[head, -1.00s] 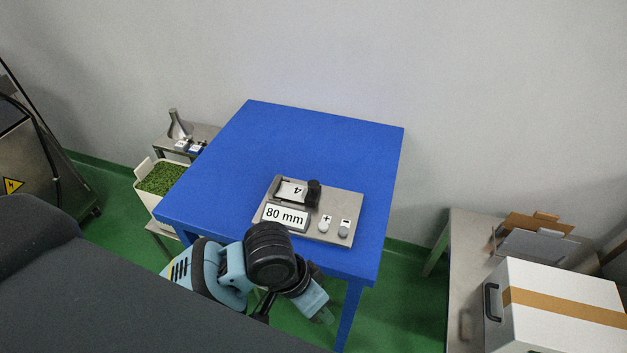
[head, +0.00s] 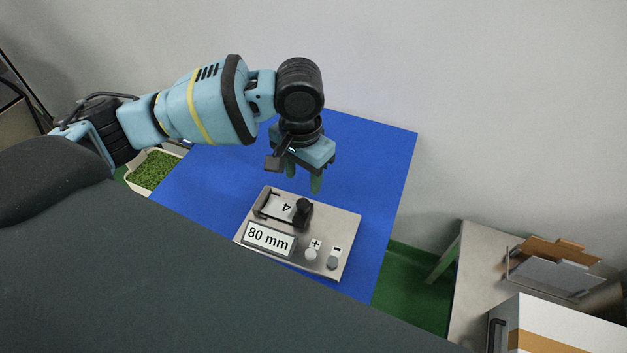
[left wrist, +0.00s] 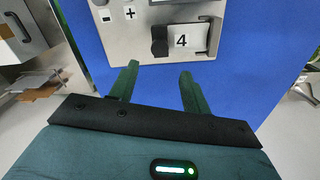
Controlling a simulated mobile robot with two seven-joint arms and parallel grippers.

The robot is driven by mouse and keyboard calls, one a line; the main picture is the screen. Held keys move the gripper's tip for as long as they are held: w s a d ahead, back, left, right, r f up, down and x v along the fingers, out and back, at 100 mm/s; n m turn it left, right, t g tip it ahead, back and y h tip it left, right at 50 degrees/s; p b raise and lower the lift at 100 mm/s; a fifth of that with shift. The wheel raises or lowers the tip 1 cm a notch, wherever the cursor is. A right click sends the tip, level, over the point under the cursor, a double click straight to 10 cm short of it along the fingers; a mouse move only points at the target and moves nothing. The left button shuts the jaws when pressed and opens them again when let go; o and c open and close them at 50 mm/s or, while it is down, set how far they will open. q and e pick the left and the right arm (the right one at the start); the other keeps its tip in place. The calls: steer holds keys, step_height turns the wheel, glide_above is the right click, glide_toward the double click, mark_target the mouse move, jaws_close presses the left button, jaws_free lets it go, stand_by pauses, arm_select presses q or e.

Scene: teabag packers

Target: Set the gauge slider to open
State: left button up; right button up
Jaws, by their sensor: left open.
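The gauge (head: 345,227) is a flat grey metal plate on the blue table. Its slider, a black knob block (head: 302,210), stands at the right end of a white card marked 4 (head: 282,207). A display reading 80 mm (head: 268,238) is in front of the card. In the left wrist view the slider (left wrist: 160,42) and card (left wrist: 187,40) lie beyond my fingertips. My left gripper (head: 303,182) is open and empty, its green fingers pointing down above and behind the slider, apart from it; the fingers also show in the left wrist view (left wrist: 158,72). My right gripper is out of view.
The plus button (head: 311,254) and minus button (head: 333,261) sit at the gauge's front right. The blue table (head: 385,170) is clear around the plate. A tub of green leaves (head: 152,170) stands left; a white box (head: 560,330) is at lower right.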

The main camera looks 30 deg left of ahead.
mark_target(303, 203)
arm_select(q)
steer(key=shift+s, duration=0.4)
steer(key=shift+f, duration=0.3)
step_height(303, 203, down, 6)
steer(key=shift+r+b, duration=0.1)
steer(key=shift+b, duration=0.35)
steer(key=shift+f, duration=0.65)
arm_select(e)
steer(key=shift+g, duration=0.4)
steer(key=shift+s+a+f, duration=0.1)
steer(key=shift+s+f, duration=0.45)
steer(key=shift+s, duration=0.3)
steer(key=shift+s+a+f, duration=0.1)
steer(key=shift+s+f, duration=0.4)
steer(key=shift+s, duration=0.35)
arm_select(q)
steer(key=shift+c, duration=0.2)
jaws_close()
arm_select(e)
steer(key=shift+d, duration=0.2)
